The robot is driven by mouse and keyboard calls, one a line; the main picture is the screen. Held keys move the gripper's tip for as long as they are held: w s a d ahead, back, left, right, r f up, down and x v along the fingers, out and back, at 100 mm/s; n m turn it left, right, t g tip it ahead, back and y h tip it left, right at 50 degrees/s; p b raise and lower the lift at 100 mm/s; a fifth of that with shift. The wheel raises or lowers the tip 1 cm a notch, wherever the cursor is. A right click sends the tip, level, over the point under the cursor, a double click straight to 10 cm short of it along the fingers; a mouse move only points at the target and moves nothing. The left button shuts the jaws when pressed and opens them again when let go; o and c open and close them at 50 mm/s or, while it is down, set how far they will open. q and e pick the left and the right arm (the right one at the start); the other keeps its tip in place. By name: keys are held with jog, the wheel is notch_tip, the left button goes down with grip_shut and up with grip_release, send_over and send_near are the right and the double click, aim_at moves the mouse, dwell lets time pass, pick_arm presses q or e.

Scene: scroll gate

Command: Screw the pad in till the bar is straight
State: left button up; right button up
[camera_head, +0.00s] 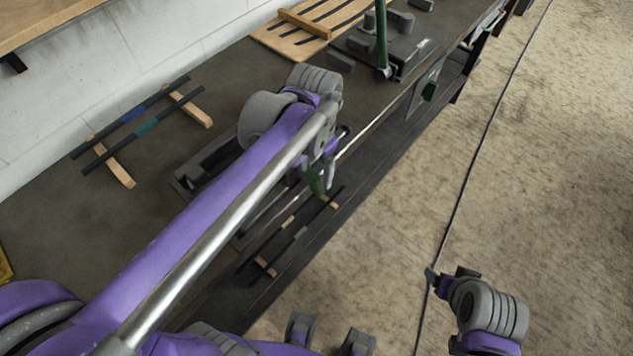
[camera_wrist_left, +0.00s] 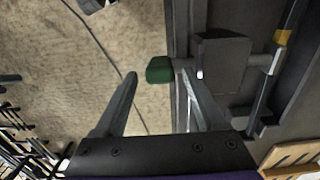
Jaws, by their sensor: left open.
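A green pad (camera_wrist_left: 160,70) sits on the end of a short grey shaft that comes out of a dark block (camera_wrist_left: 222,62) at the bench edge. My left gripper (camera_wrist_left: 161,74) is open, with one fingertip on each side of the pad in the wrist view; I cannot tell whether they touch it. In the head view the left gripper (camera_head: 325,172) is beside the green pad (camera_head: 316,184), and my arm hides much of the block. A dark bar with a yellow band (camera_wrist_left: 283,37) runs past the far end of the shaft. My right gripper (camera_head: 436,280) hangs over the floor, apart from everything.
Two dark rods (camera_head: 135,116) lie across wooden rests on the bench. More rods on wooden rests (camera_head: 265,266) lie near the front edge. A slatted wooden board (camera_head: 293,38) and a green post (camera_head: 382,35) are farther back. The floor (camera_head: 540,160) at right is clear.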

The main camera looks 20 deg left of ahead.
aim_at(315, 187)
pick_arm(q)
notch_tip(315, 187, down, 7)
jog(key=shift+f+b, duration=0.1)
jog(key=shift+b, duration=0.2)
grip_shut()
dwell(0.3)
